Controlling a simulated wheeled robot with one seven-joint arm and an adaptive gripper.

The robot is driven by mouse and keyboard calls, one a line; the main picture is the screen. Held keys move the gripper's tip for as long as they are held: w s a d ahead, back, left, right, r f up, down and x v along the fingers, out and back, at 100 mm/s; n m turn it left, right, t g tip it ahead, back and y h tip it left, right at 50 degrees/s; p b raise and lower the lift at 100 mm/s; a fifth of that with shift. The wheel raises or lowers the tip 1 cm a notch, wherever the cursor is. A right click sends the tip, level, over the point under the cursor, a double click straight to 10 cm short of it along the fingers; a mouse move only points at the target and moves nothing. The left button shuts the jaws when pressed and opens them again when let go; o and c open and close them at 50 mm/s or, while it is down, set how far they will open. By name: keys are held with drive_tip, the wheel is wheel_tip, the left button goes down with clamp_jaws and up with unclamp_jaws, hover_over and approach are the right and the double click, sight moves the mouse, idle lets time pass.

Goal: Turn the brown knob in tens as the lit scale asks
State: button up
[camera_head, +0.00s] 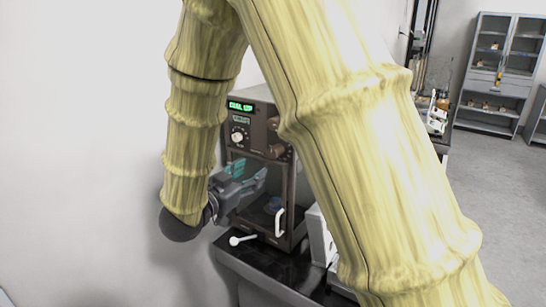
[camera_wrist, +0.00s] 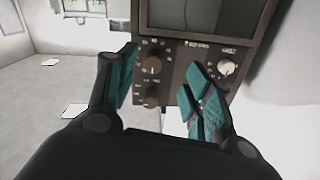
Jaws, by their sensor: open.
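The scale (camera_head: 258,165) is a dark brown cabinet with a glass door. Its lit green display (camera_head: 240,107) seems to read "DIAL UP". A white-faced knob (camera_head: 239,134) is below the display; it also shows in the wrist view (camera_wrist: 227,66). Two brown knobs sit on the panel: one (camera_wrist: 152,63) nearer the window and another (camera_wrist: 150,102) by the panel edge in the wrist view. In the head view, one brown knob (camera_head: 276,150) shows beside my arm. My gripper (camera_head: 250,176) is open and empty before the cabinet; its teal fingers (camera_wrist: 163,90) flank the brown knobs, apart from them in the picture.
A white door handle (camera_head: 280,222) projects from the cabinet's front. A white spoon-like item (camera_head: 242,239) lies on the black tabletop (camera_head: 265,262). A white box (camera_head: 319,235) stands right of the cabinet, partly behind my arm. Metal cabinets (camera_head: 505,65) are far back right.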

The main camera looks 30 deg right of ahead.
sight(271, 155)
drive_tip(key=shift+m+g, duration=0.4)
drive_tip(key=p+x, duration=0.1)
drive_tip(key=x, duration=0.2)
drive_tip(key=r+p+x, duration=0.1)
drive_tip(key=x, duration=0.3)
drive_tip(key=r+p+x, duration=0.1)
drive_tip(key=x, duration=0.2)
drive_tip(key=shift+s+d+r, duration=0.15)
drive_tip(key=shift+d, duration=0.3)
drive_tip(key=c, duration=1)
